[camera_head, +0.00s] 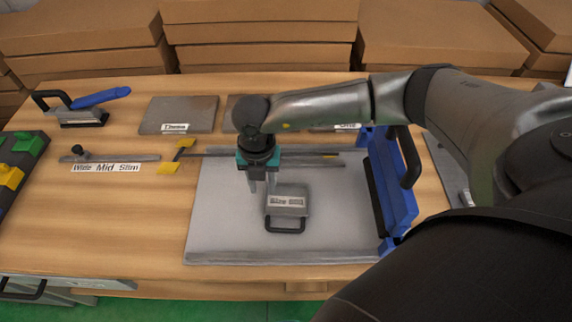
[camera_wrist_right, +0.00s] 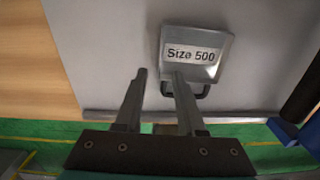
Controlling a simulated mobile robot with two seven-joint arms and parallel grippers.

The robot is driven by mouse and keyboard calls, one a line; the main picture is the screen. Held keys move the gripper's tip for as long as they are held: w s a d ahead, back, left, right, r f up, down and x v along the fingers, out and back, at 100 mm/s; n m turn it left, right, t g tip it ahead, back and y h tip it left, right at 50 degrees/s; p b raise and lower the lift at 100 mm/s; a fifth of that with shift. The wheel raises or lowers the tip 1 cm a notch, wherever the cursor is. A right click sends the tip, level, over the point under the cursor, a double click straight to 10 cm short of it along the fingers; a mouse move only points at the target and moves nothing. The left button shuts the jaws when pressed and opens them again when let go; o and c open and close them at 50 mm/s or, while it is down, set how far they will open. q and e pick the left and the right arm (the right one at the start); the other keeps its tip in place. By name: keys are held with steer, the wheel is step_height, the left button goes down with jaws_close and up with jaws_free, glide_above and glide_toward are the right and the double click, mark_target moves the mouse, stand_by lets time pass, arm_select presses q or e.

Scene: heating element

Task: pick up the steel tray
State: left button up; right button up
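A small steel tray (camera_head: 288,190) with a "Size 500" label and a black handle lies on a large grey metal plate (camera_head: 225,225). Its handle points toward the table's near edge. It also shows in the right wrist view (camera_wrist_right: 200,42), at the upper right. My right gripper (camera_head: 262,190) points down just left of the tray in the head view. Its two fingers (camera_wrist_right: 158,78) are apart with nothing between them. One finger overlaps the tray's handle side in the wrist view; I cannot tell any contact. My left gripper is not in view.
A blue block with a black handle (camera_head: 408,157) stands at the plate's right. Labelled flat metal pieces (camera_head: 178,114) lie behind. A blue-handled tool (camera_head: 84,108) and yellow parts (camera_head: 168,168) are left. Cardboard boxes (camera_head: 260,34) stand at the back. The plate's left part is clear.

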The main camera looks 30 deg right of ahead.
mark_target(264, 201)
steer(key=shift+f+b, duration=0.3)
steer(key=shift+f, duration=2.75)
steer(key=shift+c, duration=0.4)
jaws_close()
